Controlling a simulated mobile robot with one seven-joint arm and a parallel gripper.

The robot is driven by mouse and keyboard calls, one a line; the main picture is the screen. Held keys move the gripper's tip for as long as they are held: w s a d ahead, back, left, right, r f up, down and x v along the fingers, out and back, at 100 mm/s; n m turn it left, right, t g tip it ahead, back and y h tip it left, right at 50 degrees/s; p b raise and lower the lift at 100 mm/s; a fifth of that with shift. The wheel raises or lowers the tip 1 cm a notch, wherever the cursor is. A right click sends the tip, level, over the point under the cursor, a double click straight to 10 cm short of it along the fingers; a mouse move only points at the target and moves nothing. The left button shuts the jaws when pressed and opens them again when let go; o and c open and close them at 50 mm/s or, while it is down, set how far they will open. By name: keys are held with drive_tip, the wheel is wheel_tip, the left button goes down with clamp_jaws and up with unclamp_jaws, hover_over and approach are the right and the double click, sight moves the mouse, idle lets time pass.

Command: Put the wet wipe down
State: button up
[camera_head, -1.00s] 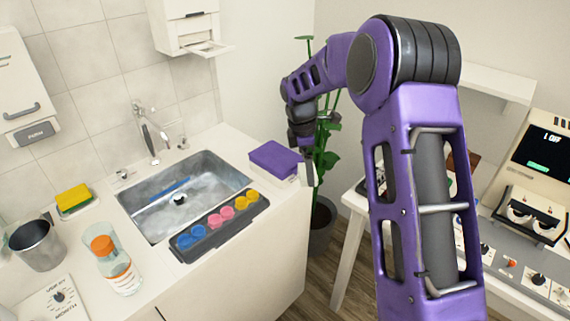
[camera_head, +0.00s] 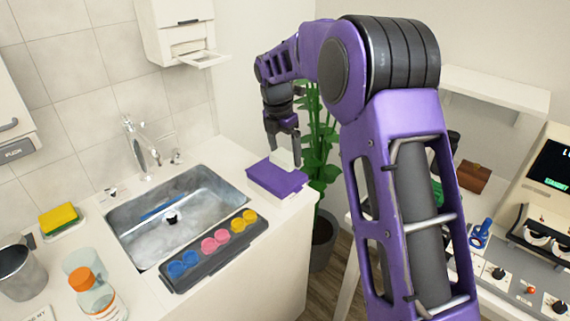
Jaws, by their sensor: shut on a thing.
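My gripper (camera_head: 283,148) is shut on a white wet wipe (camera_head: 284,159). It points down at the back right end of the counter. The wipe shows as a small pale piece below and between the fingers. It is over the far part of a purple box (camera_head: 272,182) with a pale lower edge. I cannot tell whether the wipe touches the box. The fingers partly hide the wipe.
A sink (camera_head: 200,220) is left of the box. A dark tray (camera_head: 208,268) with several blue, pink and yellow round pieces lies along its front edge. A plant (camera_head: 318,150) stands right of the counter. A sponge (camera_head: 58,217), bottle (camera_head: 98,297) and metal cup (camera_head: 20,272) stand left.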

sight(284, 156)
drive_tip(key=shift+f, duration=1.6)
drive_tip(key=shift+f, duration=0.15)
drive_tip(key=shift+f, duration=0.5)
drive_tip(key=o, duration=1)
drive_tip(key=shift+r, duration=0.15)
drive_tip(key=r, duration=0.4)
drive_tip(key=s+a+r+p, duration=0.1)
drive_tip(key=r, duration=0.8)
drive_tip(key=shift+s+a, duration=0.15)
